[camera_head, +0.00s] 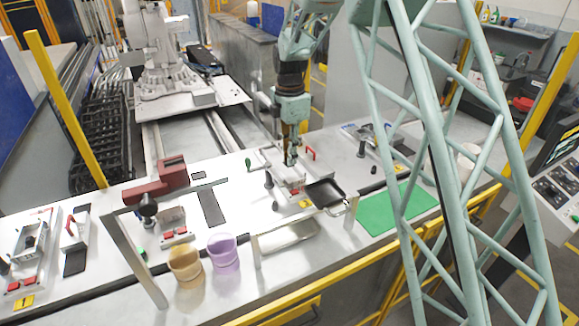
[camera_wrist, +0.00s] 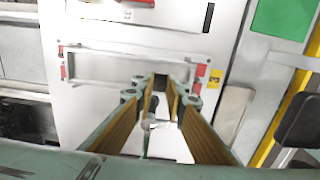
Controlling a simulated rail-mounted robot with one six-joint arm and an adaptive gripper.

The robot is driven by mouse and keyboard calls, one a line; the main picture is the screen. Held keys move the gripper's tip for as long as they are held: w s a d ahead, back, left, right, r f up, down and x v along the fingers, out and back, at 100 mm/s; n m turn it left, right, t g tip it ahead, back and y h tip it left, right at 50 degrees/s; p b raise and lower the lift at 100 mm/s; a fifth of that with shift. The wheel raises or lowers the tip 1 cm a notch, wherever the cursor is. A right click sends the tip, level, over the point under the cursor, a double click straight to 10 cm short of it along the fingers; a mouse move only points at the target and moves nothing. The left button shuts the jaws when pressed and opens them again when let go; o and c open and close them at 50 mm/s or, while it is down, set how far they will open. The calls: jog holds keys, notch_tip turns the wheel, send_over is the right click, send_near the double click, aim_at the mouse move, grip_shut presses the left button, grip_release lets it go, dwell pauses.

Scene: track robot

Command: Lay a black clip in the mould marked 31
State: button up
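My gripper (camera_head: 290,160) points down over a white mould fixture (camera_head: 289,185) at the middle of the bench. In the wrist view my gripper (camera_wrist: 160,88) has long gold-faced fingers that narrow toward the tips. A small dark shape shows between the tips, but I cannot tell whether it is a black clip or part of the gripper. The fixture below has a pale rectangular frame (camera_wrist: 95,55) with red clamps. A yellow tag (camera_wrist: 213,77) on its right reads 3, perhaps with another digit. I cannot make out a separate black clip.
A black tray (camera_head: 325,193) stands right of the fixture, near a green mat (camera_head: 397,210). An orange cup (camera_head: 185,263) and a purple cup (camera_head: 223,250) stand front left. A metal rail frame (camera_head: 137,250) stands near the cups. Another fixture (camera_head: 27,250) is far left.

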aim_at(290, 174)
jog(key=shift+f, duration=0.35)
jog(key=shift+f, duration=0.1)
jog(key=shift+f, duration=1.8)
jog(key=shift+f, duration=0.2)
jog(key=o, duration=0.6)
jog(key=shift+o, duration=0.2)
jog(key=shift+r, duration=0.2)
notch_tip(290, 174, up, 12)
jog(key=shift+r, duration=0.1)
